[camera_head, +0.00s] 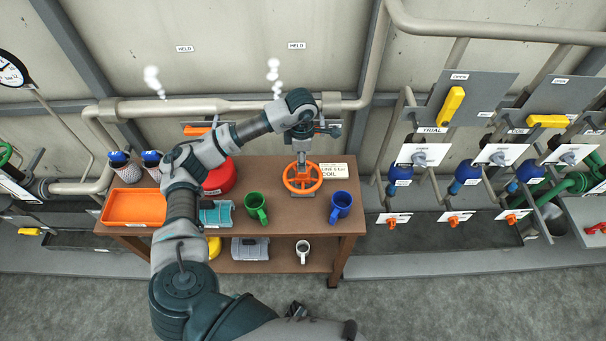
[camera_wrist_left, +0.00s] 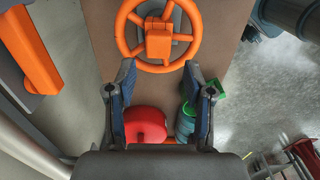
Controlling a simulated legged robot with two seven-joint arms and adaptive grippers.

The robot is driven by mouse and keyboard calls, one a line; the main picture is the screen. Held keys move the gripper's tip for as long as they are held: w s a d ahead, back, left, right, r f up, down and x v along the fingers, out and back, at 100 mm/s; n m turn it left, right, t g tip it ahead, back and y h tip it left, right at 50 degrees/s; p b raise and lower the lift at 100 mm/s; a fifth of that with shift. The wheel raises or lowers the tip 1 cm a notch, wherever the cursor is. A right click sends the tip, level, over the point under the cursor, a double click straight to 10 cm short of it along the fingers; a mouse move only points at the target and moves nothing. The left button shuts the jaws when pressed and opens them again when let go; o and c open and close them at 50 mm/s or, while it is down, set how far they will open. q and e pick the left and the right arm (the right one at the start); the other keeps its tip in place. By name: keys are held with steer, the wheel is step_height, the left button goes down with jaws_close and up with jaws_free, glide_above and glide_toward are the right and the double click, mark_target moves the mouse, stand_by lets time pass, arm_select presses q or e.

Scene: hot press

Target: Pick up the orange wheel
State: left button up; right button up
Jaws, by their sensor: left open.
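The orange wheel (camera_head: 302,178) lies on the wooden table top, toward its back right, in the head view. It has a round rim, spokes and a raised block-like hub; it also shows at the top of the left wrist view (camera_wrist_left: 159,30). My left gripper (camera_head: 301,160) hangs pointing down over the wheel's back part. In the wrist view its two fingers (camera_wrist_left: 160,75) are apart and empty, with the wheel beyond their tips. Whether they touch it I cannot tell. My right gripper is not in view.
A green mug (camera_head: 256,208) and a blue mug (camera_head: 341,205) stand close in front of the wheel. A red canister (camera_head: 219,178) and an orange tray (camera_head: 134,207) are left. Pipes (camera_head: 230,105) run behind.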

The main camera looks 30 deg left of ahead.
mark_target(303, 174)
arm_select(q)
step_height(303, 174, down, 4)
steer(key=shift+w+r, duration=0.15)
steer(key=shift+r, duration=0.1)
step_height(303, 174, down, 4)
steer(key=shift+f+p, duration=0.15)
steer(key=shift+p, duration=0.25)
steer(key=shift+w+f, duration=0.1)
steer(key=shift+f, duration=0.4)
jaws_close()
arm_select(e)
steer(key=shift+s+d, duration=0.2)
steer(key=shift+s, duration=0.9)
